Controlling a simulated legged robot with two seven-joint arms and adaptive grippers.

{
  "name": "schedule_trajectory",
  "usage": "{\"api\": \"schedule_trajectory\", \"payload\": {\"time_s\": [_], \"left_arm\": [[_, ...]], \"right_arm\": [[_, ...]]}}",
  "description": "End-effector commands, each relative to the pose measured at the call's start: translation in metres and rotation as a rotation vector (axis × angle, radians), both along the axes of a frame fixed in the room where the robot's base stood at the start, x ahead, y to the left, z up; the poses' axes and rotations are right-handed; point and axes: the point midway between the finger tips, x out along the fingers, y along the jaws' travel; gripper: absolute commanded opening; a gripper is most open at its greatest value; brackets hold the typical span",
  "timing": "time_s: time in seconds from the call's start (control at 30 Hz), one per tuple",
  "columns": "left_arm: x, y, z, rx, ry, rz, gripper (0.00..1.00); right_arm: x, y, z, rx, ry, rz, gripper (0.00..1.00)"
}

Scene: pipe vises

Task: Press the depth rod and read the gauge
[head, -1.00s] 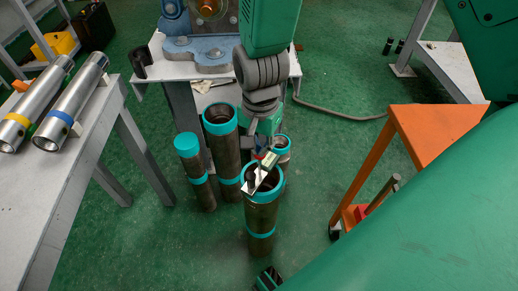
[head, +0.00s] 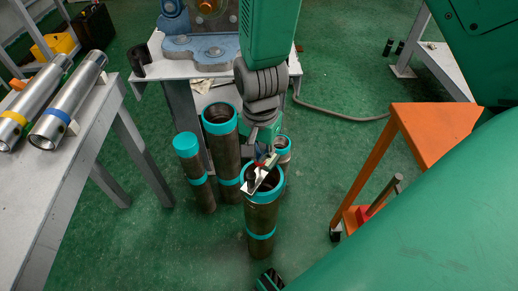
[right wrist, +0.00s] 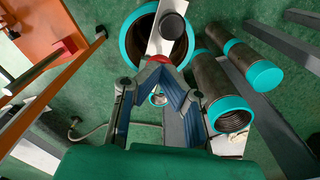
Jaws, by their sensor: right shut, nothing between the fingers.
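A pale flat depth gauge (head: 262,179) lies across the mouth of the front pipe (head: 261,217), which stands upright with teal bands. A black round knob (right wrist: 173,26) sits on the gauge bar (right wrist: 168,42). A red part (right wrist: 157,58) shows right at the fingertips; I cannot tell whether they touch it. My right gripper (head: 266,150) comes down from above at the gauge and hides part of it. In the right wrist view its fingers (right wrist: 155,66) meet at the tips, shut and empty. No reading can be made out. My left gripper is not in view.
Several other upright pipes (head: 222,145) stand close behind and to the left. A grey table (head: 50,190) with two metal tubes (head: 70,100) is at left. An orange stand (head: 432,130) is at right. A vise bench (head: 150,62) stands behind.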

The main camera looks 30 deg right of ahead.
Motion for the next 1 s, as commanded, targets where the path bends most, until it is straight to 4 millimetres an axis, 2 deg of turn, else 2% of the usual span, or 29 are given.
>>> {"api": "schedule_trajectory", "payload": {"time_s": [0.77,1.0], "left_arm": [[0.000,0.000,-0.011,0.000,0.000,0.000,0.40],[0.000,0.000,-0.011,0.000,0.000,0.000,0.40]], "right_arm": [[-0.001,0.000,-0.025,0.000,0.002,0.000,0.00],[-0.001,0.000,-0.024,0.000,0.001,0.001,0.00]]}}
